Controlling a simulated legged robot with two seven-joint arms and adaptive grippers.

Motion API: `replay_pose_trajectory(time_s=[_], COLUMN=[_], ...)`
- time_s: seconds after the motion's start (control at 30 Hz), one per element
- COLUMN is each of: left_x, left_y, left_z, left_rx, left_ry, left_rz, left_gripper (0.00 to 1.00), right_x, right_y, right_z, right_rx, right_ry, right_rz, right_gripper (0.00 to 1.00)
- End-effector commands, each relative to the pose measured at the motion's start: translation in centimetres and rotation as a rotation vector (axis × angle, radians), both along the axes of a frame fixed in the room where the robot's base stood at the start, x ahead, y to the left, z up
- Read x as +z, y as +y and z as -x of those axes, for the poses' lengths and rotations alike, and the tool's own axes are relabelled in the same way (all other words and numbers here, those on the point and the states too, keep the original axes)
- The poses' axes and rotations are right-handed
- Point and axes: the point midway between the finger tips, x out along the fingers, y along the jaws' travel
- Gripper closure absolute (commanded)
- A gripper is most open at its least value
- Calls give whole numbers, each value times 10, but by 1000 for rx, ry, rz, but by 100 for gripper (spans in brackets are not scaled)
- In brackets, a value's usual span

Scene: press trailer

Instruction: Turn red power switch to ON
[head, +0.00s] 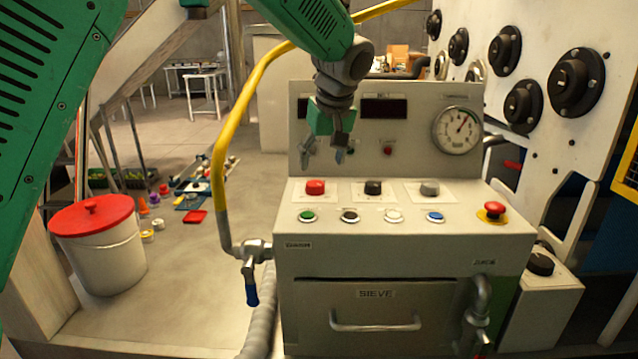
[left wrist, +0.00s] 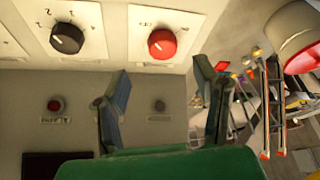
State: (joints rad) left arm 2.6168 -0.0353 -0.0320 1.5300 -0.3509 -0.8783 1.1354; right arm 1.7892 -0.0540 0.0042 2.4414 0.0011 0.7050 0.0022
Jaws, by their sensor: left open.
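The red power switch (head: 315,187) is a round knob on a white plate at the left of the panel's upper row. It also shows in the left wrist view (left wrist: 162,43), with a small pale mark on its face; its ON and OFF lettering is too small to read. My left gripper (head: 325,150) is open and empty, pointing down in front of the upright back panel, above and behind the red switch. In the left wrist view its two fingers (left wrist: 163,95) are spread apart, with the red switch beyond the tips, not touched. My right gripper is not in view.
A black knob (head: 373,188) and a grey knob (head: 429,188) stand right of the red switch. Several push buttons line the front, with a red emergency stop (head: 494,209) at right. A yellow hose (head: 219,165) runs along the left side. A pressure gauge (head: 458,130) is on the back panel.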

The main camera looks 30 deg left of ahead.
Motion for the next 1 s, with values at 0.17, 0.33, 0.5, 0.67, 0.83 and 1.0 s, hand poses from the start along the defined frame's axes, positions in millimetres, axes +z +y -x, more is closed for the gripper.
replay_pose_trajectory(time_s=[0.17,0.33,0.5,0.67,0.83,1.0], left_x=[-36,-55,-62,-63,-64,-64], left_y=[14,19,19,20,22,23], left_z=[-8,-12,-15,-15,-15,-16], left_rx=[1,1,0,1,0,0], left_ry=[3,0,-2,-2,-2,-3], left_rz=[4,1,-2,-1,1,2], left_gripper=[45,45,45,45,66,93], right_x=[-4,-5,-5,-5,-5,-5], right_y=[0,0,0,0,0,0], right_z=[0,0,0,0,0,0], right_rx=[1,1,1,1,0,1], right_ry=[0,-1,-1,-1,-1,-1], right_rz=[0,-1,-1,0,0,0], right_gripper=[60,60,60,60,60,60])
